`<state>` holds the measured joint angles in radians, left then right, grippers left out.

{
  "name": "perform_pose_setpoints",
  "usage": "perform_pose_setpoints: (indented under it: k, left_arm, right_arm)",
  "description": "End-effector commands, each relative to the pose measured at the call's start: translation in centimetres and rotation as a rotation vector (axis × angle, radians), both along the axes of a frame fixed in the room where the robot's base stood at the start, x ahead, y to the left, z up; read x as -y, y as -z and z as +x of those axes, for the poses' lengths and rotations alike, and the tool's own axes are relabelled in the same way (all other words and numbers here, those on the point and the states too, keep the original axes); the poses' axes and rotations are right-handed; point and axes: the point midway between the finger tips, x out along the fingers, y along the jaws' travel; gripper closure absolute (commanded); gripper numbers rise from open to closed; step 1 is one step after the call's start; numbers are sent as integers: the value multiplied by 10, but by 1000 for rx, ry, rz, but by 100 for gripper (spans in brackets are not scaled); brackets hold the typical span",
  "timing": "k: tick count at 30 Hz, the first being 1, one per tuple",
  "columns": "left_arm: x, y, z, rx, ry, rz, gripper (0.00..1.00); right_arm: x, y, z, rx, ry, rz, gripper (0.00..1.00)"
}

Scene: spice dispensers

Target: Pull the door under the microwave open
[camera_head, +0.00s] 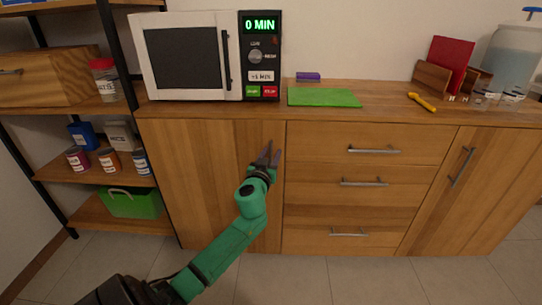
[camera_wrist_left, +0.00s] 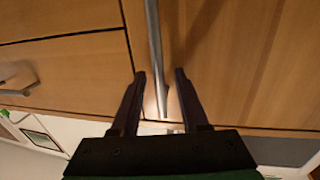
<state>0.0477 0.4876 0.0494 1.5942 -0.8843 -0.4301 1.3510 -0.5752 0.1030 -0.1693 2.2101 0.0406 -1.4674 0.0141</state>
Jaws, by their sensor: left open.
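The wooden door (camera_head: 198,175) under the microwave (camera_head: 190,60) is shut, flush with the cabinet front. My left gripper (camera_head: 270,152) is in front of the door's right edge, with its fingers pointing at the cabinet. In the left wrist view, the door's grey bar handle (camera_wrist_left: 155,50) runs between the two spread dark fingers of my left gripper (camera_wrist_left: 160,72). The fingers look apart from the bar, but I cannot tell the depth exactly. In the head view the handle is hidden behind the gripper. My right gripper is not in view.
Several drawers (camera_head: 355,185) with bar handles are right of the door, and another door (camera_head: 465,180) is farther right. A shelf rack (camera_head: 115,180) with jars and a green box (camera_head: 130,203) stands at left. The tiled floor (camera_head: 330,280) in front is clear.

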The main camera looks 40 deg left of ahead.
Motion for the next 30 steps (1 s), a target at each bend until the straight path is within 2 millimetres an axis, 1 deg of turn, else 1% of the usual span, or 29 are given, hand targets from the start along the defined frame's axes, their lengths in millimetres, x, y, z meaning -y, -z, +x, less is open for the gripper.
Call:
perform_pose_setpoints:
  k: [3,4,5,6,7,30]
  left_arm:
    - [0,0,0,0,0,0,56]
    - [0,0,0,0,0,0,63]
    - [0,0,0,0,0,0,75]
    - [0,0,0,0,0,0,90]
    - [0,0,0,0,0,0,100]
    - [0,1,-1,-1,0,0,100]
  right_arm:
    - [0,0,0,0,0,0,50]
    - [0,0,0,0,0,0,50]
    - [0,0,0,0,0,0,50]
    - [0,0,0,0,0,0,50]
    - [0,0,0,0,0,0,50]
    - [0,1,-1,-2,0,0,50]
